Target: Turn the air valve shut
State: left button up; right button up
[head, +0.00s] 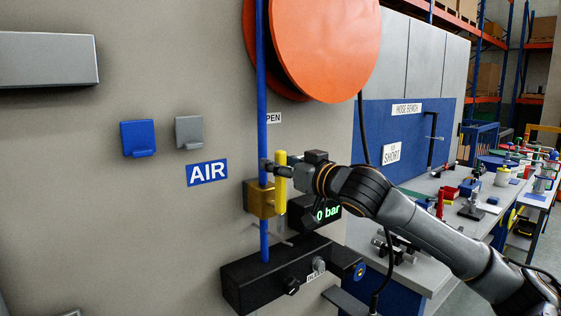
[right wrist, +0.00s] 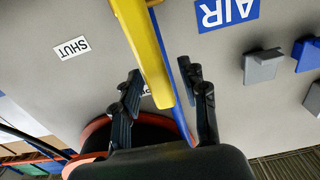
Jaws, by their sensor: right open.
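The air valve has a brass body (head: 259,199) on a vertical blue pipe (head: 262,90). Its yellow handle (head: 281,172) stands upright, in line with the pipe. In the right wrist view the yellow handle (right wrist: 146,50) runs down between the two dark fingers of my right gripper (right wrist: 163,76), with a gap on each side. In the head view my right gripper (head: 273,168) is at the handle's upper part, open around it. A SHUT label (right wrist: 72,48) is on the wall to one side; the OPEN label (head: 273,118) is partly hidden by the pipe. My left gripper is out of view.
A display (head: 327,213) beside the valve reads 0 bar. A black manifold block (head: 262,280) is below, and an orange hose reel (head: 325,45) above. A blue AIR sign (head: 207,172) and wall hooks are on the left. A cluttered bench (head: 425,185) stands on the right.

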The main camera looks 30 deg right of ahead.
jog(key=shift+c, duration=0.3)
grip_shut()
jog(key=shift+d, duration=0.1)
